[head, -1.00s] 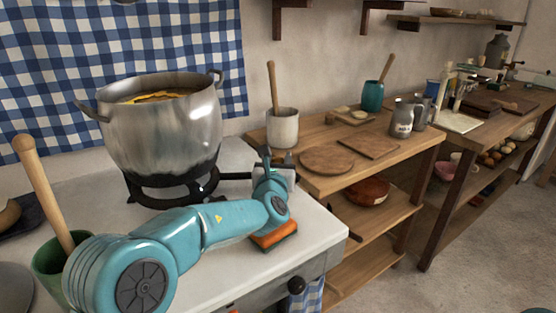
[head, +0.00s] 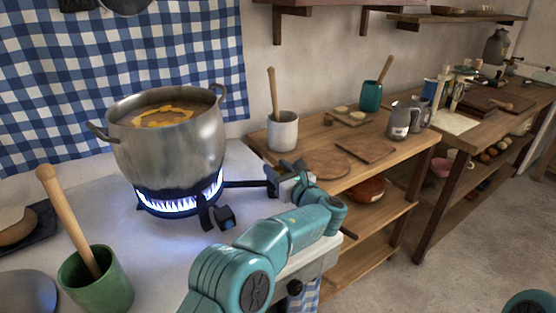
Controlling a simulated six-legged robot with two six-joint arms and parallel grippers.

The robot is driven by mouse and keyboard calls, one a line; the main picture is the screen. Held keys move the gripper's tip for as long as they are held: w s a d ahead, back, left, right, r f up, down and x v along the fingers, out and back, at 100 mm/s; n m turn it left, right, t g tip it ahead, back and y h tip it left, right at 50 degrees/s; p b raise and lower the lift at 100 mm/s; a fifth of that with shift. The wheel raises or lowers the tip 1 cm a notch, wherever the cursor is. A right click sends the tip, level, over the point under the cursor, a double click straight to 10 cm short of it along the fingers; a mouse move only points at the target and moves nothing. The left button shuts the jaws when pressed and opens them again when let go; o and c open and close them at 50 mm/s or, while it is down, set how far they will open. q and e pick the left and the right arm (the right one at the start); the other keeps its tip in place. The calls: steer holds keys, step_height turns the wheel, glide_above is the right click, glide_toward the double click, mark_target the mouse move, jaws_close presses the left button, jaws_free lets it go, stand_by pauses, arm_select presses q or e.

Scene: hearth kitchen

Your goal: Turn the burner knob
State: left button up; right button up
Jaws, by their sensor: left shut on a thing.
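The black burner (head: 180,200) stands on the pale counter with a ring of blue flame lit under a big steel pot (head: 170,142). A dark pipe (head: 245,184) runs right from the burner to my left gripper (head: 277,177). My left gripper is shut at the pipe's right end, on what seems to be the burner knob; its jaws hide the knob almost wholly. My teal left arm crosses the counter's front right. My right gripper is out of view.
A green pot with a wooden pestle (head: 95,283) stands at the counter's front left. A wooden table (head: 300,142) stands right of the counter, with a grey crock (head: 282,132) near its left end. Open floor lies at the right.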

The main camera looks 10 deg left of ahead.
arm_select(q)
steer(key=shift+r+n+g+y+p, duration=0.15)
steer(key=shift+n+g+y+p, duration=0.55)
steer(key=shift+n+g+p, duration=0.15)
steer(key=o, duration=1)
steer(key=shift+a, duration=0.1)
steer(key=v, duration=1.2)
steer(key=shift+b, duration=0.4)
